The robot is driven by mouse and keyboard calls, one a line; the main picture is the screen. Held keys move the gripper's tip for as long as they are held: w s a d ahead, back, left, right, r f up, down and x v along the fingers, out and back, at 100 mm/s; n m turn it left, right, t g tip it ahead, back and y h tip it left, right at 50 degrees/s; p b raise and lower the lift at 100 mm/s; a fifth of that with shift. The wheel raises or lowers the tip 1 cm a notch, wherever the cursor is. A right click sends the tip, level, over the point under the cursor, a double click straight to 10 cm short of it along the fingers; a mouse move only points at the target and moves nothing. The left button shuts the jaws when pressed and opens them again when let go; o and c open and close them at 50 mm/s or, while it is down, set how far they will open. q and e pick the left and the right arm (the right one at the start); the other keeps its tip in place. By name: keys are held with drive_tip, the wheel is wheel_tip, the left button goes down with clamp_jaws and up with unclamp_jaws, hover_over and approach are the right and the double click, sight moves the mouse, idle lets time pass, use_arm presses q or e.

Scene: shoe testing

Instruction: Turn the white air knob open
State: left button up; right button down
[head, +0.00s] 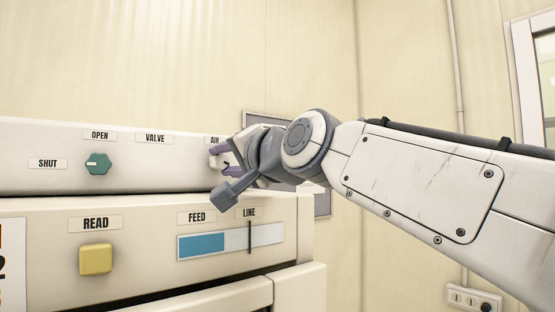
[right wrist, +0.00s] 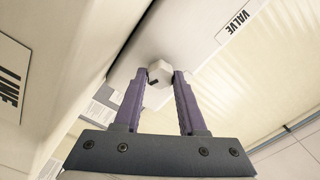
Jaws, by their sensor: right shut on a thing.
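The white air knob (right wrist: 160,72) sits on the upper panel in the right wrist view, with a dark mark on its face. My right gripper (right wrist: 162,82) has its two purple fingers closed on the knob, one on each side. In the head view my right gripper (head: 222,155) is at the panel's right end under the AIR label (head: 213,140), which is partly covered by my arm. The knob is mostly hidden there by the fingers. My left gripper is in neither view.
A green knob (head: 98,164) with SHUT and OPEN labels is at the panel's left. Below are a yellow READ button (head: 96,259) and a blue FEED bar (head: 202,246) with a LINE mark. A wall socket (head: 474,299) is at lower right.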

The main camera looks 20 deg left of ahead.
idle(0.3)
drive_tip(key=shift+c, duration=2.4)
unclamp_jaws()
drive_tip(key=shift+s+d+f+b, duration=0.1)
drive_tip(key=shift+s+d+b, duration=0.15)
drive_tip(key=shift+d+b, duration=0.2)
drive_tip(key=b+v, duration=0.5)
drive_tip(key=v, duration=0.4)
drive_tip(key=shift+s+d, duration=0.15)
drive_tip(key=shift+d, duration=0.1)
